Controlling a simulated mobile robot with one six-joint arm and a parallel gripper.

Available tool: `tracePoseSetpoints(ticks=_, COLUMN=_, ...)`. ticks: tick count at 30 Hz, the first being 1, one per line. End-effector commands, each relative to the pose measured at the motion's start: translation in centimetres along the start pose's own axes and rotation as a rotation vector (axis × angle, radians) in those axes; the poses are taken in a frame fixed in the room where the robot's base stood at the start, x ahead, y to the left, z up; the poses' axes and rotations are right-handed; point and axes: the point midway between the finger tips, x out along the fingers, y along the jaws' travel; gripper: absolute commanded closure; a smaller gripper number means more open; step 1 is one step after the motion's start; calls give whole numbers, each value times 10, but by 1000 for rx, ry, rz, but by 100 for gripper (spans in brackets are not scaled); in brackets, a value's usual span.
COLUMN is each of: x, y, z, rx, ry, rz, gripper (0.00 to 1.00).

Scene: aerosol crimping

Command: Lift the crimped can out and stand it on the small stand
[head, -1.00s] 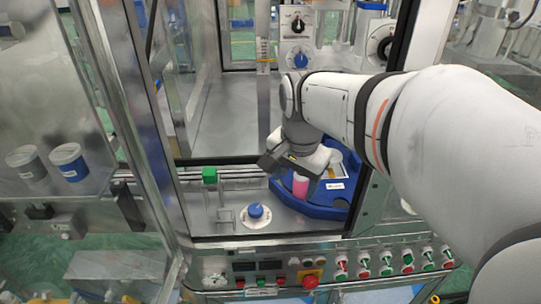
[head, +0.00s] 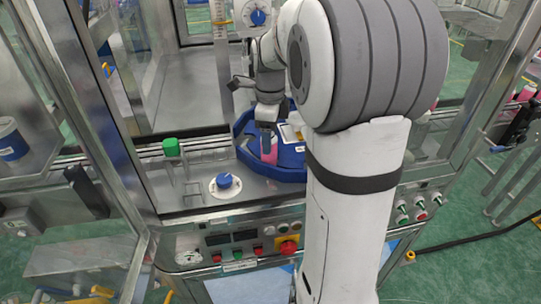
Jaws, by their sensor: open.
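A pink can (head: 269,154) stands upright at the front left of a blue curved holder (head: 243,158) inside the machine. My gripper (head: 267,130) points down right above the can, with its fingers at or around the can's top. It is open; the picture is too small to tell whether a finger touches the can. The can's top and any crimp on it are hidden by the gripper. I cannot make out a small stand for certain.
A blue knob on a white disc (head: 225,184) sits on the metal deck left of the can. A control panel with a red button (head: 288,247) runs along the front. Metal door frames flank the opening.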

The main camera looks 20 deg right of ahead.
Motion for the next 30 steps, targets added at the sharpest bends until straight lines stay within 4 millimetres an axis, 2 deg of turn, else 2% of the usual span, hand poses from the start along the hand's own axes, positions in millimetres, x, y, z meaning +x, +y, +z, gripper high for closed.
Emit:
tracePoseSetpoints(ticks=6, x=29, y=2, z=3, rx=-2, ry=1, rz=3, gripper=34)
tracePoseSetpoints(ticks=15, x=33, y=1, z=3, rx=-3, ry=0, rz=-1, gripper=35)
tracePoseSetpoints(ticks=30, x=33, y=1, z=4, rx=-4, ry=0, rz=0, gripper=76)
